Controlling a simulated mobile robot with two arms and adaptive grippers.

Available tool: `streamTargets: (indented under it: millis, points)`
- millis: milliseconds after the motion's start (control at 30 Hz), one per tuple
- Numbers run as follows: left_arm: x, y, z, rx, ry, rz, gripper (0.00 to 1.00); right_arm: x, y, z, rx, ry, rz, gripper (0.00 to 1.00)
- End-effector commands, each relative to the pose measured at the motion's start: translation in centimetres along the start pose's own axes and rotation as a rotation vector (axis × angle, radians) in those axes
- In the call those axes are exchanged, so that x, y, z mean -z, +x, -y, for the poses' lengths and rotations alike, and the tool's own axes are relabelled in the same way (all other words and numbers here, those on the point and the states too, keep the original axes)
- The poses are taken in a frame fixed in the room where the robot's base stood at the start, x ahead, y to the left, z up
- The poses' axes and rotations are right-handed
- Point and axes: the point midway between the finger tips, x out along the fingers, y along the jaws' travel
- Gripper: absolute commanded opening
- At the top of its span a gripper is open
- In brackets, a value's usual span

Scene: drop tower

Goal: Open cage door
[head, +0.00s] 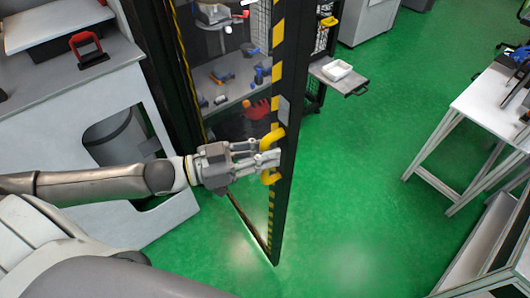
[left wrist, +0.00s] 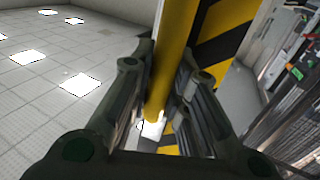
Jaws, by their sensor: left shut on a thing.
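The cage door (head: 287,120) is a tall dark frame with black and yellow striped edging and a clear panel. It stands ajar, its free edge swung out over the green floor. A yellow handle (head: 271,140) sits on its edge. My left gripper (head: 270,158) is shut on this handle. In the left wrist view the yellow handle bar (left wrist: 172,60) runs between the two fingers (left wrist: 158,110), beside the striped door edge (left wrist: 222,30). The fingers hide part of the handle. My right gripper is not in view.
Behind the panel, a shelf (head: 225,105) holds several tools. A trolley with a white tray (head: 337,70) stands beyond the door. A white bench (head: 70,110) is at left and a white table (head: 490,110) at right. The green floor (head: 370,200) between is clear.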

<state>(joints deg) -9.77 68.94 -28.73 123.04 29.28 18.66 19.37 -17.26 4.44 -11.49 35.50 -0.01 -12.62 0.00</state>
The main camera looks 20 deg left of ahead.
Motion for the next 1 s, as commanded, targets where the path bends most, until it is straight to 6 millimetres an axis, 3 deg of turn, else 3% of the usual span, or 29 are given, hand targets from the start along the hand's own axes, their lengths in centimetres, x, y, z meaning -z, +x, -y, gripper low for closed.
streamTargets:
  millis: [267, 300, 467, 767, 1000]
  points:
    - [0.1, 0.0, 0.1, 0.001, 0.001, -0.002, 0.00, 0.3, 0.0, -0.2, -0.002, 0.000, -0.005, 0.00]
    - [0.1, 0.0, 0.1, 0.001, 0.001, -0.002, 0.20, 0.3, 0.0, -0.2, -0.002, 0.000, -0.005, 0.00]
    - [0.1, 0.0, 0.1, 0.001, 0.000, -0.001, 0.39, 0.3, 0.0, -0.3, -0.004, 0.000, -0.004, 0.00]
    - [0.0, 0.0, 0.0, 0.001, 0.000, 0.000, 0.39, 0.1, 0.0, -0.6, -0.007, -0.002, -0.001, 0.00]
    - [-0.2, -1.2, 0.0, 0.002, -0.003, 0.005, 0.39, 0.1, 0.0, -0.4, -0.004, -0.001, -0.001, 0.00]
